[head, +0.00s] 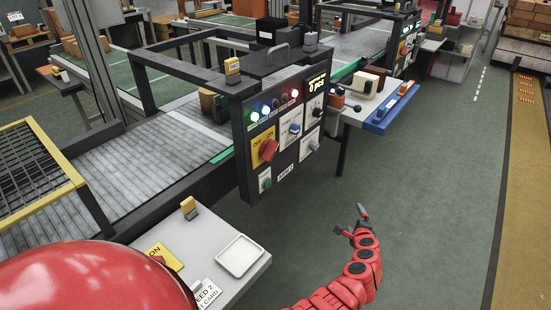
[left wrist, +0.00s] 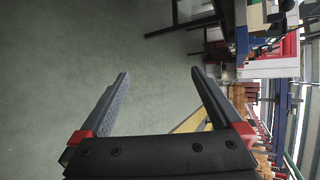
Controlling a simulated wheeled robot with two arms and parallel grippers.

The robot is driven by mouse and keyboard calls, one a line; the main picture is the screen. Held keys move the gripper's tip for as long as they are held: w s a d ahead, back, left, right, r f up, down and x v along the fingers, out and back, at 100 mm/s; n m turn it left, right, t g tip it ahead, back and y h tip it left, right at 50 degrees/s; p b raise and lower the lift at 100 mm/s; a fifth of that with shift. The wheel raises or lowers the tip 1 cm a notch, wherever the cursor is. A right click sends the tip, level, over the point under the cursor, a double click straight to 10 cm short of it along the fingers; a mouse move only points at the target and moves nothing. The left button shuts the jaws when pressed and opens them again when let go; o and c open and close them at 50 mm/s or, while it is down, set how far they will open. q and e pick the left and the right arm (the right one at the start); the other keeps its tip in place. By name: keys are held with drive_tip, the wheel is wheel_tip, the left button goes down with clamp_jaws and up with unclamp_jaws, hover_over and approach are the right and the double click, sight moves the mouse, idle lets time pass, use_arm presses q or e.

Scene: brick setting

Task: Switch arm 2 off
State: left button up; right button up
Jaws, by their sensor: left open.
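The dark control panel (head: 280,135) with an "ARM 2" label (head: 286,173) stands upright on the conveyor frame in the head view. A large red rotary switch (head: 268,150) sits on a yellow plate at its left; its setting is too small to tell surely. Smaller switches (head: 295,129) and a white knob (head: 314,145) are to its right. Blue, green, red and white lamps glow along the top. My left gripper (head: 350,220) is open and empty, to the right of and apart from the panel, over the floor. In the left wrist view its fingers (left wrist: 160,72) are spread with floor between them.
A grey table (head: 225,285) with a white tray (head: 240,256) is at the bottom left, in front of the panel. A side table with a blue tray (head: 391,109) is behind the panel's right edge. The green floor (head: 430,190) on the right is clear.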

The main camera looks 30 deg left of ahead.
use_arm(q)
drive_tip(key=s+a+r+n+g+y, duration=0.1)
drive_tip(key=s+a+r+g+y, duration=0.15)
drive_tip(key=a+r+y, duration=0.55)
drive_tip(key=n+g+y+b, duration=0.2)
drive_tip(key=n+g+y, duration=0.2)
drive_tip(key=g, duration=0.4)
approach(274, 153)
drive_tip(key=a, duration=0.3)
drive_tip(key=a+p, duration=0.1)
drive_tip(key=a, duration=0.5)
drive_tip(key=shift+w+a+f, duration=0.1)
drive_tip(key=shift+w+a, duration=0.2)
drive_tip(key=shift+w, duration=0.05)
